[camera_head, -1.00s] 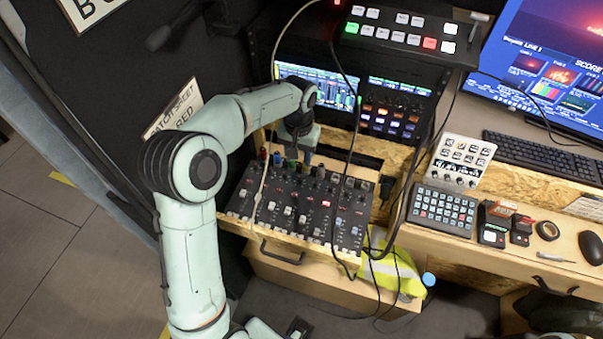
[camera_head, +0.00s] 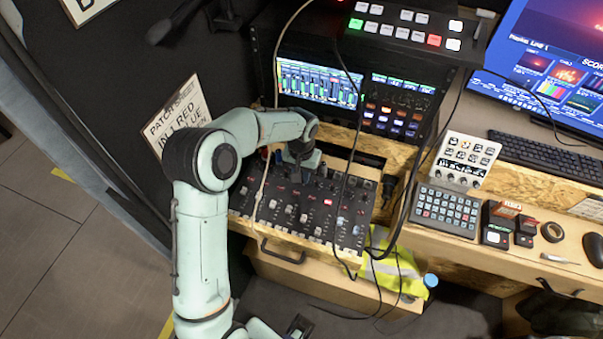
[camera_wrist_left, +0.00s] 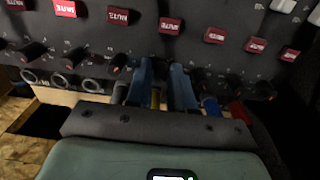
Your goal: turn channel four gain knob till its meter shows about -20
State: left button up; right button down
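The mixer (camera_head: 300,218) has rows of knobs, switches and faders in front of the rack. In the left wrist view the mixer panel (camera_wrist_left: 140,40) appears upside down, with a row of dark knobs (camera_wrist_left: 118,62) beyond red mute buttons. My left gripper (camera_head: 302,163) reaches down at the mixer's back edge. Its two blue fingers (camera_wrist_left: 162,72) stand apart at the knob row; the space between them is dark, and I cannot tell whether they touch a knob. The meter screen (camera_head: 318,82) shows green bars; its figures are too small to read. My right gripper is not in view.
Coloured plugs crowd the mixer's back edge, with a red one (camera_wrist_left: 240,111) beside the fingers. Thin cables hang across the mixer. A button panel (camera_head: 405,30) tops the rack; a keypad (camera_head: 445,208) and keyboard (camera_head: 548,160) lie on the desk at right.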

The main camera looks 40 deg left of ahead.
pick_arm(q)
grip_shut()
jog(key=shift+n+b, duration=0.3)
jog(key=shift+n, duration=0.8)
jog(key=n, duration=0.3)
jog(key=o, duration=0.5)
grip_release()
jog(key=shift+o, duration=0.2)
jog(key=shift+r, duration=0.15)
notch_tip(320, 180, up, 13)
jog(key=p, duration=0.1)
